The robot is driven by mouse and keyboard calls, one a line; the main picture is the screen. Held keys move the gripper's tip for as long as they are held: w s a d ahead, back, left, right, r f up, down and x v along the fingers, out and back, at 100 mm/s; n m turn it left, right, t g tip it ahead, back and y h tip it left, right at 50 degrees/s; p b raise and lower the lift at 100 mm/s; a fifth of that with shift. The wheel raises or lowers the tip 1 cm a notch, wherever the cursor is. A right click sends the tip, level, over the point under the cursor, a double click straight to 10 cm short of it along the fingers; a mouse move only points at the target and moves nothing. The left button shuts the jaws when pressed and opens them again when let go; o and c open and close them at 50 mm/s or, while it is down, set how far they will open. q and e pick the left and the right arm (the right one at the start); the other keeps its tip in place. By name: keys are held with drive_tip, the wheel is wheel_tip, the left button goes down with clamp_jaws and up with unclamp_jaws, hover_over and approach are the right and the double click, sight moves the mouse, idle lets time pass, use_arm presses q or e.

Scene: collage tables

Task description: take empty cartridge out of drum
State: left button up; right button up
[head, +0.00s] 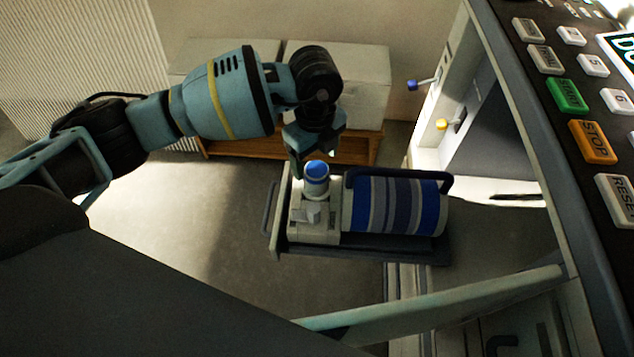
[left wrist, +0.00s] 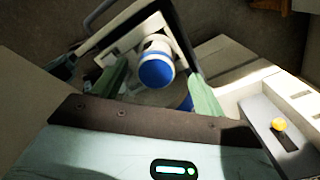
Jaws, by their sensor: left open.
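The cartridge (head: 316,180) is a small white cylinder with a blue round top, and it stands upright in a pale holder at the left end of the drum unit. The drum (head: 395,206) has blue, grey and white stripes and lies on a dark pulled-out tray. My left gripper (head: 309,158) is just above the cartridge, pointing down. In the left wrist view the blue cartridge top (left wrist: 157,72) shows between the two green fingers, which are spread apart. I cannot tell whether a finger touches it. The cartridge's lower part is hidden. My right gripper is not in view.
The machine's open bay with a blue knob (head: 412,85) and a yellow knob (head: 441,124) is at the right. A button panel (head: 575,95) is at the upper right. White boxes (head: 365,75) stand on a wooden shelf behind. Bare floor lies left of the tray.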

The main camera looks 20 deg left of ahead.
sight(317, 169)
use_arm(q)
drive_tip(key=shift+s+d+f, duration=0.1)
drive_tip(key=shift+s+f, duration=0.05)
drive_tip(key=shift+f, duration=0.65)
wheel_tip(317, 169, down, 4)
drive_tip(key=shift+s+d+b, duration=0.15)
drive_tip(key=shift+b, duration=0.3)
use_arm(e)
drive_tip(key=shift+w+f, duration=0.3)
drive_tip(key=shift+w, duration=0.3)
use_arm(q)
drive_tip(key=shift+c, duration=0.4)
drive_tip(key=c, duration=1.1)
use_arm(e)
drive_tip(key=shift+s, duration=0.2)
use_arm(q)
drive_tip(key=shift+o, duration=0.2)
wheel_tip(317, 169, up, 9)
drive_tip(key=shift+f+p, duration=0.15)
drive_tip(key=shift+p, duration=0.65)
drive_tip(key=shift+r, duration=0.7)
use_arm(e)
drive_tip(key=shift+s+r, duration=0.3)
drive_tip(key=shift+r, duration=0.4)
